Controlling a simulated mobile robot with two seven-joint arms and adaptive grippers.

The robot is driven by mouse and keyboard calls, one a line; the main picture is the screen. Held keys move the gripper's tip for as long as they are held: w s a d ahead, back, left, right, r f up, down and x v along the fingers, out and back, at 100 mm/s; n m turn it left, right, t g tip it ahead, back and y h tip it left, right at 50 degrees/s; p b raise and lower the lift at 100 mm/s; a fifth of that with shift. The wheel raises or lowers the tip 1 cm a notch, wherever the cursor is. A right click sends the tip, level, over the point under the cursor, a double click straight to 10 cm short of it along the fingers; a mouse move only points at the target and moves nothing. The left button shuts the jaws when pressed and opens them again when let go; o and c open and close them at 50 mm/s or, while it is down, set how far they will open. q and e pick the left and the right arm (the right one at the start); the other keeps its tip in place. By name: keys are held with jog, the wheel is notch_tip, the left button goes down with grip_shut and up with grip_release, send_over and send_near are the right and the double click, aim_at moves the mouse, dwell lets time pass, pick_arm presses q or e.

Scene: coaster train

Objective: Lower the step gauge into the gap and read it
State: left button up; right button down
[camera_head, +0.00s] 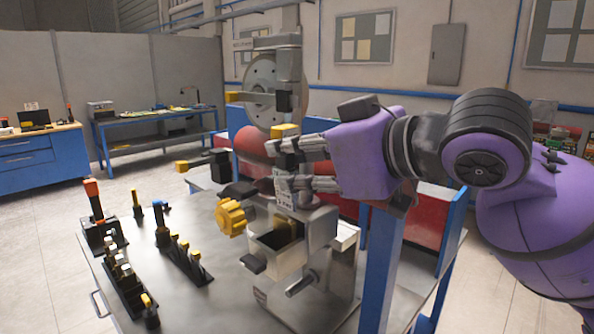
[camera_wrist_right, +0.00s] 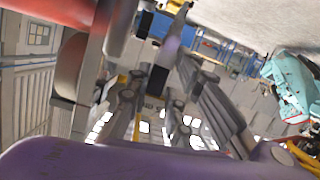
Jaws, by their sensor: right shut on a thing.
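My right gripper (camera_head: 290,165) comes in from the right in the head view, fingers pointing left. It is shut on what looks like the step gauge, a grey upright piece with a yellow top (camera_head: 285,131). Its lower grey part with dark marks (camera_head: 284,190) shows below the fingers, above the grey machine (camera_head: 320,228) on the table. I cannot tell whether its lower end is in a gap. The gap itself is not clearly visible. In the right wrist view the fingers (camera_wrist_right: 150,100) show, but what lies between them is hard to make out. My left gripper is not in view.
A grey disc (camera_head: 262,92) stands behind the gripper. The machine has a yellow knob (camera_head: 231,218) and an open box (camera_head: 276,262). Black stands with orange and yellow-topped tools (camera_head: 184,260) stand on the metal table (camera_head: 215,305) at left. A blue post (camera_head: 381,270) rises right of the machine.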

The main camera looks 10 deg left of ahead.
notch_tip(320, 180, up, 9)
jog(key=shift+f, duration=0.2)
dwell(1.1)
jog(key=shift+d, duration=0.1)
dwell(1.4)
